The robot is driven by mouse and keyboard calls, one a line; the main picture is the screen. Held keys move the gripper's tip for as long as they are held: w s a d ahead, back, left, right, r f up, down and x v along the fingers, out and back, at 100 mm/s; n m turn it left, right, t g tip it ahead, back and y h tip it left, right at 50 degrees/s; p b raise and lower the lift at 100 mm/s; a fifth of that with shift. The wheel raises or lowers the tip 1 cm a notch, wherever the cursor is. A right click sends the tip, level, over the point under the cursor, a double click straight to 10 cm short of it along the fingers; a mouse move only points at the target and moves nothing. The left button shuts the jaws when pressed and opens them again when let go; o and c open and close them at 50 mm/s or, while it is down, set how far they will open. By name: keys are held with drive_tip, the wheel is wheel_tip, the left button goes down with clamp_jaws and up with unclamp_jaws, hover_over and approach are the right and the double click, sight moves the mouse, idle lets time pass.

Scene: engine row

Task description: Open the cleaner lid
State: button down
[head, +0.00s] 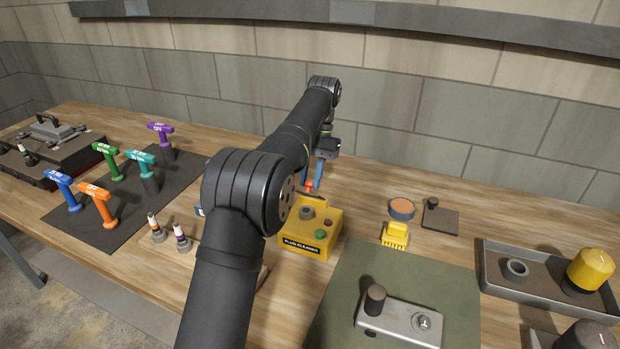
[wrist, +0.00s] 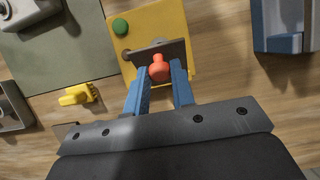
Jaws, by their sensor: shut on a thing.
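The plug cleaner is a yellow box (head: 323,245) near the middle of the bench. It has a grey socket ring (head: 307,213) and a green button (head: 320,234) on it; the box also shows in the wrist view (wrist: 180,23). Its dark lid (wrist: 175,50) carries an orange-red knob (wrist: 158,68). The lid looks tilted up at the back of the box in the head view (head: 313,196), but its exact angle is hard to tell. My gripper (wrist: 160,75) has its blue fingers shut on the knob; they also show in the head view (head: 311,177).
A yellow brush (head: 395,236) and a round orange-topped tin (head: 402,208) stand right of the cleaner. Two plugs (head: 182,238) stand on its left. A green mat (head: 375,270) with a metal fixture lies in front right. Coloured T-handles stand on a dark mat (head: 115,225) at left.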

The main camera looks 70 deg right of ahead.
drive_tip(key=c, duration=1.2)
unclamp_jaws()
drive_tip(key=shift+a, duration=0.15)
